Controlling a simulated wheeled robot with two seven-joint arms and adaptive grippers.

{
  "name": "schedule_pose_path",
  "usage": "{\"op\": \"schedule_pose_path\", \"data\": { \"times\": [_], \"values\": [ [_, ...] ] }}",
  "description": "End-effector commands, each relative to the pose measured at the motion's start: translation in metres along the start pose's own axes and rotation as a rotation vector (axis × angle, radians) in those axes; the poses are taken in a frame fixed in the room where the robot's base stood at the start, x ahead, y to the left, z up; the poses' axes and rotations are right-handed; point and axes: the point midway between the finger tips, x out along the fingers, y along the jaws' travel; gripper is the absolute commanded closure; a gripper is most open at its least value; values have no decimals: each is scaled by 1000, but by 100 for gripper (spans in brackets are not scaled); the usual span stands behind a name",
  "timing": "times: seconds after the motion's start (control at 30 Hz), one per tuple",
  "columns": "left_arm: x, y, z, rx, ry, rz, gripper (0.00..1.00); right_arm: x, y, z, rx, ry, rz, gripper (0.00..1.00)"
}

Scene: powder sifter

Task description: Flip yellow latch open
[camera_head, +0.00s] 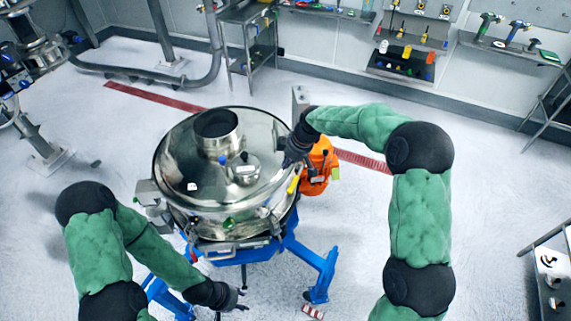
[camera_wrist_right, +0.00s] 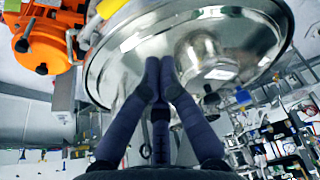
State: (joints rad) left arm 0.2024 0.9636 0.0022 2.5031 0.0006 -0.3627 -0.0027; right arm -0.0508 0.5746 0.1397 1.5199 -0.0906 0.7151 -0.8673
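The yellow latch (camera_head: 294,184) is a short yellow bar at the right side of the sifter's steel lid (camera_head: 180,165). It also shows as a yellow piece (camera_wrist_right: 110,8) at the top of the right wrist view, partly cut off. My right gripper (camera_head: 289,161) is over the lid's right edge, just above the yellow latch and apart from it. In the wrist view its dark fingers (camera_wrist_right: 160,68) point at the lid, with two tips close together; nothing shows between them. My left gripper (camera_head: 242,298) hangs low in front of the sifter, fingers apart and empty.
The round steel sifter stands on a blue frame (camera_head: 318,270). An orange unit (camera_head: 320,160) is attached behind its right side. A steel inlet (camera_head: 215,130) rises from the lid. Shelves with tools (camera_head: 405,60) are at the back wall. The floor around is mostly clear.

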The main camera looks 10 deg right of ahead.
Motion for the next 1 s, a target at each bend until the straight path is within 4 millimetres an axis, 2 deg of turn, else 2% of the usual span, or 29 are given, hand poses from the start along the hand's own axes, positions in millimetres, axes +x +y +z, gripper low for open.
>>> {"op": "schedule_pose_path", "data": {
  "times": [0.03,0.13,0.57,0.77,1.0],
  "values": [
    [-4,2,0,0,-1,0,60,-8,1,-4,-9,0,2,100],
    [-6,2,1,0,-1,0,60,-13,2,-6,-22,-1,2,100],
    [-6,2,1,0,-1,0,60,-10,2,-6,-23,-1,2,100],
    [-9,3,1,0,-1,0,60,12,2,-6,-23,-3,-1,100],
    [-15,5,1,0,-1,0,60,57,2,-6,-22,-2,0,100]
  ]
}}
